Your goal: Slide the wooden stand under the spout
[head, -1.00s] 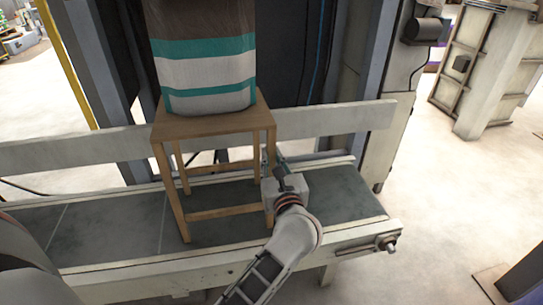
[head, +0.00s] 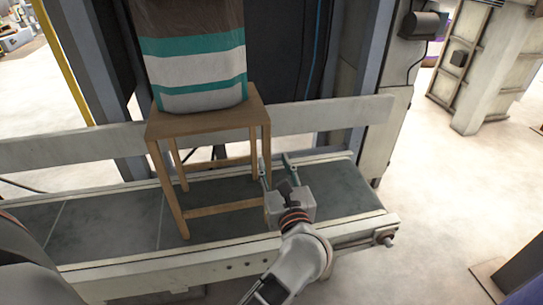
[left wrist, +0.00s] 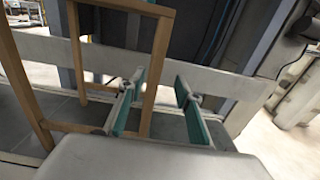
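The wooden stand (head: 208,123), a tall stool-like frame, stands upright on the grey conveyor. A white, brown and teal striped bag (head: 200,70) rests on its top; the bag's upper end is out of frame, and no spout shows. My left gripper (head: 277,165) is open beside the stand's right legs, low over the belt. In the left wrist view, its teal-padded fingers (left wrist: 160,103) are apart, and a stand leg (left wrist: 158,65) appears just inside the left finger; I cannot tell whether they touch. My right gripper is not in view.
The conveyor belt (head: 115,222) has bare room left of the stand and right of my left gripper. A pale rail (head: 330,116) runs behind the stand. Dark machine uprights stand behind that. A roller knob (head: 387,240) sits at the conveyor's right end.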

